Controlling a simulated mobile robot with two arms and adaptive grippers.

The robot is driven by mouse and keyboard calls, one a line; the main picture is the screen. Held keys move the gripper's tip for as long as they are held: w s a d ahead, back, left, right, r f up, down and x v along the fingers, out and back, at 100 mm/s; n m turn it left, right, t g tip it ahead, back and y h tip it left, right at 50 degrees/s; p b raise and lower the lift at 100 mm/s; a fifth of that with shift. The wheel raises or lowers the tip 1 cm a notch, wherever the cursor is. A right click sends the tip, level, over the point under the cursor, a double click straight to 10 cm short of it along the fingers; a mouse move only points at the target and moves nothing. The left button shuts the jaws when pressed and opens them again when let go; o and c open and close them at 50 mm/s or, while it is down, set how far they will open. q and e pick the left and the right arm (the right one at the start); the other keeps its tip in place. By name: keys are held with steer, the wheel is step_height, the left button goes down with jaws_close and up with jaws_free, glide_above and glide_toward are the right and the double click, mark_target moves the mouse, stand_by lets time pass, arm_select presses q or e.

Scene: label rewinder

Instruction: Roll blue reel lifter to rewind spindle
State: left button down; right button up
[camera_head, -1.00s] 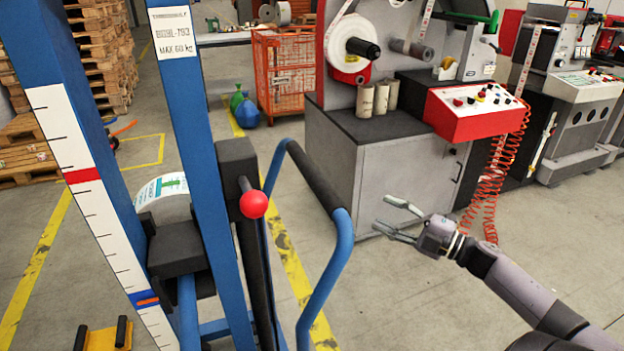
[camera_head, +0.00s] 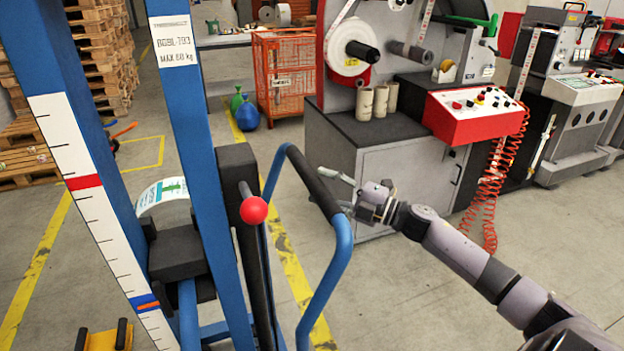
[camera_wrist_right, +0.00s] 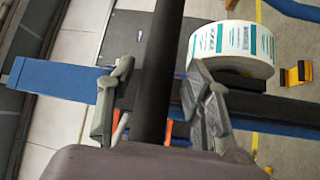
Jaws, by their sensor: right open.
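The blue reel lifter (camera_head: 186,120) stands at the left in the head view, with two blue uprights, a scale strip and a red-knobbed lever (camera_head: 253,210). A label reel (camera_head: 163,195) rests on its carriage; it also shows in the right wrist view (camera_wrist_right: 232,45). The lifter's push handle has a black grip (camera_head: 312,182). My right gripper (camera_head: 335,188) is open at this grip. In the right wrist view the dark bar (camera_wrist_right: 161,75) runs between its two open fingers. The rewind spindle (camera_head: 362,50) is the black core in the white roll on the machine. My left gripper is not in view.
The grey machine cabinet (camera_head: 400,185) with a red control panel (camera_head: 470,115) stands just beyond the handle. A coiled red hose (camera_head: 492,175) hangs at its right. An orange mesh cage (camera_head: 285,75), pallets and a yellow floor line are behind. Open floor lies at the right front.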

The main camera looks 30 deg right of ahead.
mark_target(312, 181)
steer(key=shift+x, duration=1.7)
steer(key=shift+c, duration=0.2)
jaws_close()
